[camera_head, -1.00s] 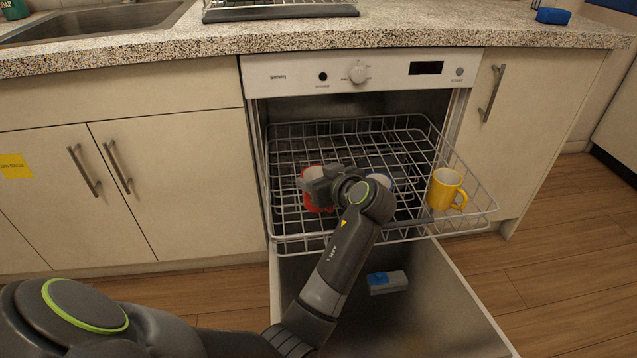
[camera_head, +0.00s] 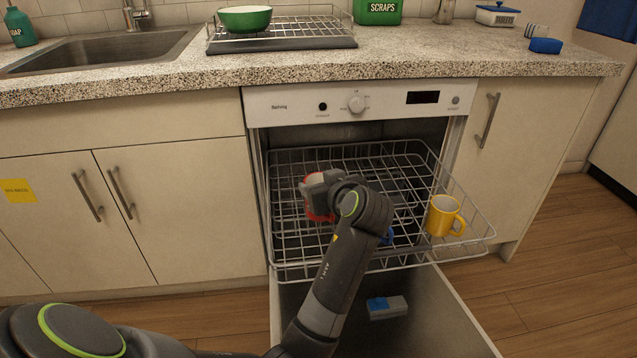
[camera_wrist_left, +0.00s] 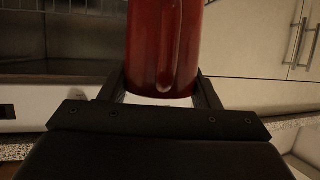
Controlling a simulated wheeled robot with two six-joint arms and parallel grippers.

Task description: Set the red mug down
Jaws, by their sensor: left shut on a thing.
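The red mug (camera_head: 315,211) is over the left part of the pulled-out dishwasher rack (camera_head: 283,267) in the head view, partly hidden by my left gripper (camera_head: 318,190). The left gripper is shut on it. In the left wrist view the red mug (camera_wrist_left: 162,40) stands between the two fingers (camera_wrist_left: 162,88), with a ridge down its side that looks like the handle. I cannot tell whether the mug touches the rack. My right gripper is not in view.
A yellow mug (camera_head: 443,216) stands in the rack's right side. A blue thing (camera_head: 388,237) is mostly hidden behind my arm. The open dishwasher door (camera_head: 425,310) lies below, with its detergent box (camera_head: 386,306). The counter (camera_head: 400,60) is above; the rack's back looks empty.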

